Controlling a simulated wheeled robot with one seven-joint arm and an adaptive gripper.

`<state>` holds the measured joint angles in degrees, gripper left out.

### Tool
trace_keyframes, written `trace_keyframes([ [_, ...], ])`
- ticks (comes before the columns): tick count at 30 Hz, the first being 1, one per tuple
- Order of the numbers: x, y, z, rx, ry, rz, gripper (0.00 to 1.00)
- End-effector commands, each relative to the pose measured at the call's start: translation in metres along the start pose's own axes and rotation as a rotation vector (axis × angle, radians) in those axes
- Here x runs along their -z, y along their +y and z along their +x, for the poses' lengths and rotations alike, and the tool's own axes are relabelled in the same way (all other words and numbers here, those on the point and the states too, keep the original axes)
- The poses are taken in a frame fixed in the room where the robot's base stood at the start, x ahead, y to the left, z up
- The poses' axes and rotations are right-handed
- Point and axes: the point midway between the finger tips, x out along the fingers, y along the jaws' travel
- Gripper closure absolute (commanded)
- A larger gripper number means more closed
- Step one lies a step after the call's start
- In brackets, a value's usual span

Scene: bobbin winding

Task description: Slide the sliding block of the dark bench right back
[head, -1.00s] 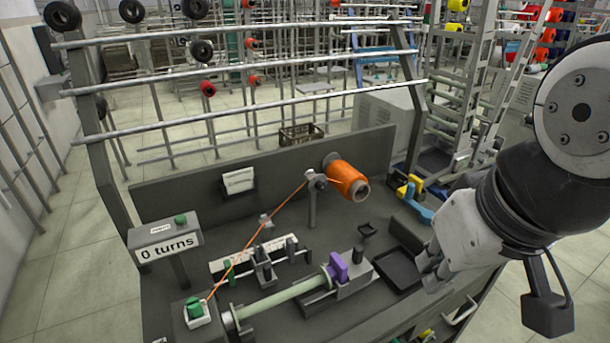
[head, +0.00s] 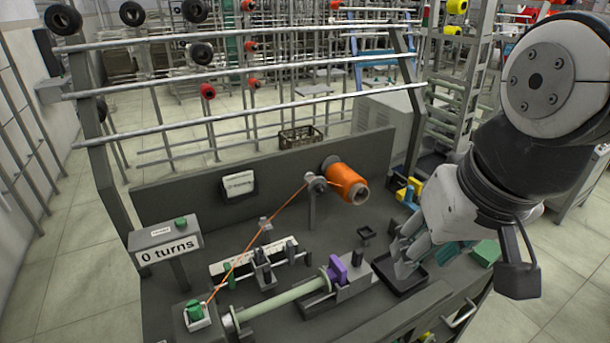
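The dark bench (head: 165,283) fills the middle of the head view. The tube's other end is at a support on the left. My gripper (head: 404,258) is to the right of the block, above a dark tray, and apart from the block. Its fingers look spread with nothing between them; the angle partly hides them.
An orange thread spool (head: 347,183) stands behind the block, its thread running left to a green clip (head: 195,311). A "0 turns" counter (head: 170,247) stands at left. The dark tray (head: 421,286) and yellow and blue items (head: 408,190) are at right.

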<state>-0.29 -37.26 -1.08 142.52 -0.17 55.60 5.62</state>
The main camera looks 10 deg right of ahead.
Motion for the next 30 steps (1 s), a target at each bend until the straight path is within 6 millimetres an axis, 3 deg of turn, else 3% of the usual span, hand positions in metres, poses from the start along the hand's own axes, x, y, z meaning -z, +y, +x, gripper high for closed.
trace_keyframes([
  [8,0.071,-0.006,0.023,-0.009,-0.114,0.346,0.62],
  [14,0.117,-0.008,0.061,-0.052,-0.183,0.602,0.62],
  [18,0.144,-0.008,0.097,-0.099,-0.225,0.78,0.62],
  [24,0.169,-0.006,0.15,-0.175,-0.262,0.995,0.62],
  [30,0.179,-0.004,0.181,-0.219,-0.271,1.107,0.62],
])
